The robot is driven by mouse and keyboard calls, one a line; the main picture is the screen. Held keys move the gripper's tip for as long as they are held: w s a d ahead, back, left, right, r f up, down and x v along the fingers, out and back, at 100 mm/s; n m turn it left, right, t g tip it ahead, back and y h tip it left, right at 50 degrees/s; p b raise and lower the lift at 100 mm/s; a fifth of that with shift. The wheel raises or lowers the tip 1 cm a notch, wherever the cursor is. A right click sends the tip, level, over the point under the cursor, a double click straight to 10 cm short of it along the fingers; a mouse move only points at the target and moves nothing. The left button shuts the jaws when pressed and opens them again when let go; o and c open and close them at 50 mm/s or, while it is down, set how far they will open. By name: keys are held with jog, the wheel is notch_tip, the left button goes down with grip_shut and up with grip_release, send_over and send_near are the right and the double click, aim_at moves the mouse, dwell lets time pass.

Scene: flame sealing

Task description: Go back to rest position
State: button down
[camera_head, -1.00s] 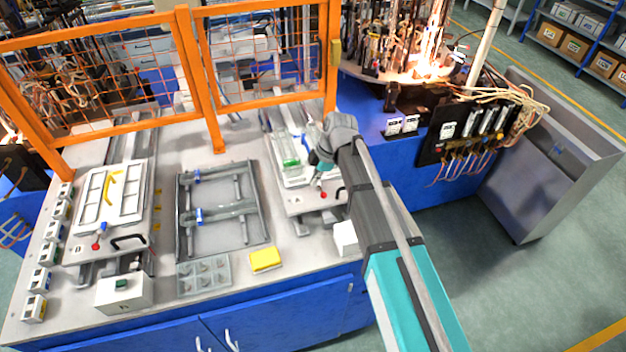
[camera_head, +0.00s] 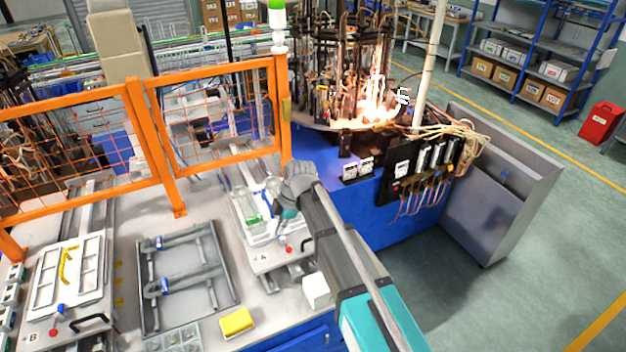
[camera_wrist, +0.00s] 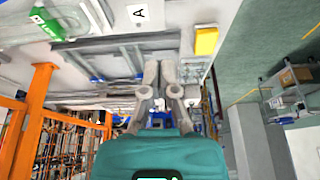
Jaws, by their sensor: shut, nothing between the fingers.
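My arm reaches in from the lower right of the head view to the bench's right part. My gripper (camera_wrist: 160,68) shows in the wrist view with its grey fingers together and nothing between them. In the head view the fingers are hidden behind my wrist, which is over or beside the right fixture (camera_head: 284,252) marked A. A clear part with a green label (camera_head: 253,220) lies on that fixture. The green label also shows in the wrist view (camera_wrist: 48,24), at the top left and apart from the fingers.
An orange mesh fence (camera_head: 168,200) runs along the back of the bench. Flames burn on the machine (camera_head: 375,105) behind. A yellow block (camera_head: 237,323), a white box (camera_head: 316,291) and a metal frame (camera_head: 143,300) sit on the bench. The floor (camera_head: 530,270) at right is open.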

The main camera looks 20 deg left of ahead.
jog(key=w+d+f+m+t+b, duration=0.1)
jog(key=d+f+m+b, duration=0.25)
jog(key=d, duration=0.55)
jog(key=w+d+f+m+h+b, duration=0.1)
jog(key=w+d+f+m+b, duration=0.15)
jog(key=d+m, duration=0.4)
jog(key=d+f+m+t+b, duration=0.1)
jog(key=d+f+m+b, duration=0.15)
jog(key=d, duration=0.75)
jog(key=s+d+f+m+b, duration=0.1)
jog(key=d+f+m+b, duration=0.1)
jog(key=d+m, duration=0.2)
jog(key=s+d+f+m+h+b, duration=0.1)
jog(key=d+m, duration=0.4)
jog(key=d, duration=0.6)
jog(key=s+d+f+m+b, duration=0.3)
jog(key=d+f+m, duration=0.1)
jog(key=d, duration=0.3)
jog(key=shift+s+d+f+m+t+h+b, duration=0.15)
jog(key=shift+f+m+t+h+b, duration=0.25)
jog(key=shift+m, duration=0.25)
